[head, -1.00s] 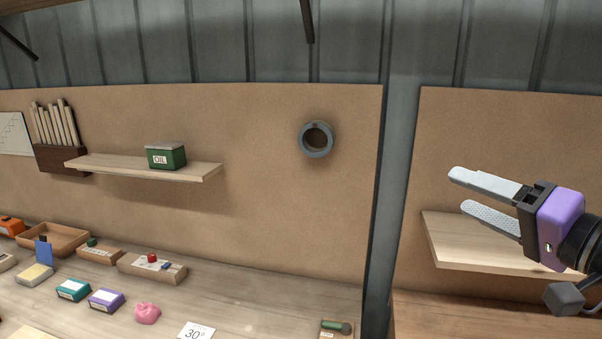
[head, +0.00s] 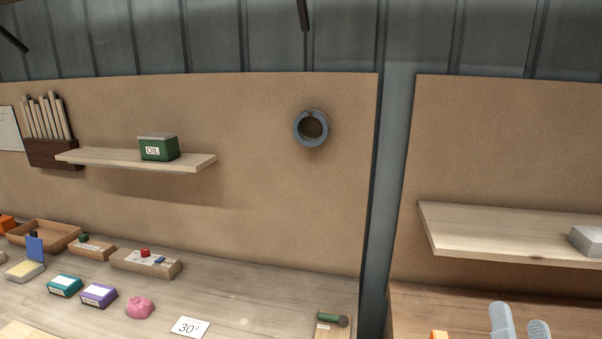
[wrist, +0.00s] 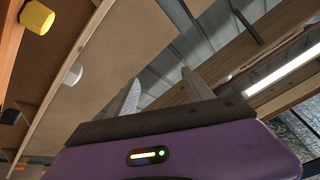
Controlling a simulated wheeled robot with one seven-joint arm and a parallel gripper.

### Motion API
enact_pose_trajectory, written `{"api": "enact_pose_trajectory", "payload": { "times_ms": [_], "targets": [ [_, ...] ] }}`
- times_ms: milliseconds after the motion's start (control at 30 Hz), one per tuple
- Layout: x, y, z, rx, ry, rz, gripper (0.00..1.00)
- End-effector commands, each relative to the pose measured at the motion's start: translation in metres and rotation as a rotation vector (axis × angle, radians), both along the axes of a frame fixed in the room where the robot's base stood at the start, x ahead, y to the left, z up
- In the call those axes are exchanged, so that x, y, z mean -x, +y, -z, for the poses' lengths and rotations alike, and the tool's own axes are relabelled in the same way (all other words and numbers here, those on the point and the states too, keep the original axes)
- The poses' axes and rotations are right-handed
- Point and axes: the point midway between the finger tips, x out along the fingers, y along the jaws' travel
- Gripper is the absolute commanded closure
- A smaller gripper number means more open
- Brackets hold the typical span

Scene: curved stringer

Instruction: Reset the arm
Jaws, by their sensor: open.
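My gripper (head: 518,322) shows at the bottom right of the head view. Only the ends of its two pale grey fingers are in the picture, pointing up and standing apart. In the wrist view my gripper (wrist: 163,92) shows its purple body and two fingers spread, with nothing between them. The rest of my arm is out of the head view.
A right shelf (head: 510,235) with a grey box (head: 588,241) is above my fingers. The left bench (head: 240,300) carries several small boxes and a pink lump (head: 139,307). An oil tin (head: 158,148) stands on the left shelf (head: 195,168).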

Motion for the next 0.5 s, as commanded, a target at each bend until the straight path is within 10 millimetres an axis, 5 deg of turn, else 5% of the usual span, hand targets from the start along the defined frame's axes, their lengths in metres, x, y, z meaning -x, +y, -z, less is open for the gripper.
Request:
{"api": "enact_pose_trajectory", "payload": {
  "times_ms": [100,500],
  "targets": [
    [0.031,0.015,0.044,0.064,0.098,0.045,0.4],
    [0.148,0.064,0.155,0.319,0.447,-0.004,0.4]
  ]
}}
